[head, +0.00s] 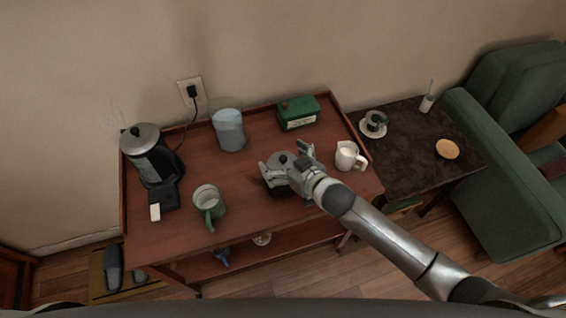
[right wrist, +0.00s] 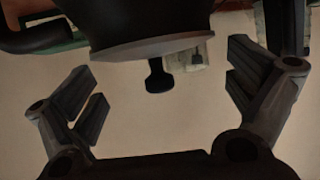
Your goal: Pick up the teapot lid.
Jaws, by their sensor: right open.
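The teapot (head: 272,185) is dark and stands on the wooden cart, mostly covered by my right gripper in the head view. Its lid (head: 283,158) has a small dark knob, which shows between the fingers. Nothing is held. My left gripper is not in view.
A dark side table (head: 410,155) and green armchair (head: 515,150) are at right.

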